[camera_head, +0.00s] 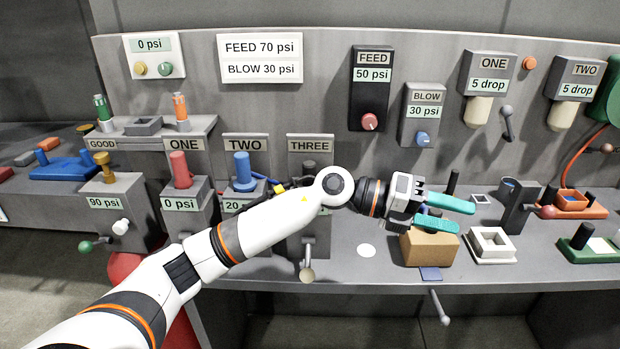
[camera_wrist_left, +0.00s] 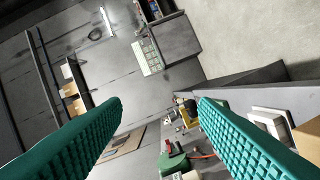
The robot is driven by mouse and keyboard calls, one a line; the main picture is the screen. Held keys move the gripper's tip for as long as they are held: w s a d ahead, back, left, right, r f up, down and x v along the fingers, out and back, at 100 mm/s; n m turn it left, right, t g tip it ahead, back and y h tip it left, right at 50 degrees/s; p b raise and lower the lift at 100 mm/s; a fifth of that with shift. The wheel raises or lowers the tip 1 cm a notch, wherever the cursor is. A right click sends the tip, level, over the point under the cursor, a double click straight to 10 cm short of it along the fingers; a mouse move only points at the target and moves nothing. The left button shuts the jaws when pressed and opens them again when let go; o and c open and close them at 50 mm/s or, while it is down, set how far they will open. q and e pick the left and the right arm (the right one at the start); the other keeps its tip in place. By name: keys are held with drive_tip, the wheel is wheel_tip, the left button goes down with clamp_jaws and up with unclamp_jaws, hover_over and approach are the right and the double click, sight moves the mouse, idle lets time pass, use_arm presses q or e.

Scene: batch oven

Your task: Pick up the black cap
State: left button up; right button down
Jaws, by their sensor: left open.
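No part is labelled as the black cap, and I cannot tell for sure which one it is. A black upright cylinder (camera_head: 453,182) stands behind my left gripper in the head view. Another black cylinder (camera_head: 582,235) stands on a green base at the right. A dark knob (camera_head: 309,171) sits under the THREE label, partly behind my arm. My left gripper (camera_head: 466,217) is open, with teal fingers pointing right above a cardboard box. Nothing is between its fingers (camera_wrist_left: 160,104) in the left wrist view. My right gripper is not in view.
The cardboard box (camera_head: 429,249) is under my left gripper. A white square frame (camera_head: 491,245), a dark grey block (camera_head: 517,207) and an orange tray (camera_head: 572,203) stand to the right. A lever (camera_head: 507,122) sticks out above. Bare bench lies left of the box.

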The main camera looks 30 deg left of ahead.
use_arm(q)
drive_tip(key=w+a+m+y, duration=0.2)
drive_tip(key=a+y, duration=0.5)
drive_tip(key=a, duration=0.2)
drive_tip(key=n+y, duration=0.4)
drive_tip(key=y, duration=0.5)
approach(308, 164)
drive_tip(key=shift+g, duration=0.4)
drive_tip(key=p+x, duration=0.2)
drive_tip(key=x, duration=0.4)
drive_tip(key=shift+w+r, duration=0.1)
drive_tip(key=shift+w, duration=0.05)
drive_tip(key=p+x, duration=0.1)
drive_tip(key=x, duration=0.1)
drive_tip(key=p+x, duration=0.2)
drive_tip(key=x, duration=0.1)
drive_tip(key=shift+w+r, duration=0.1)
drive_tip(key=shift+w, duration=0.15)
drive_tip(key=c, duration=1.1)
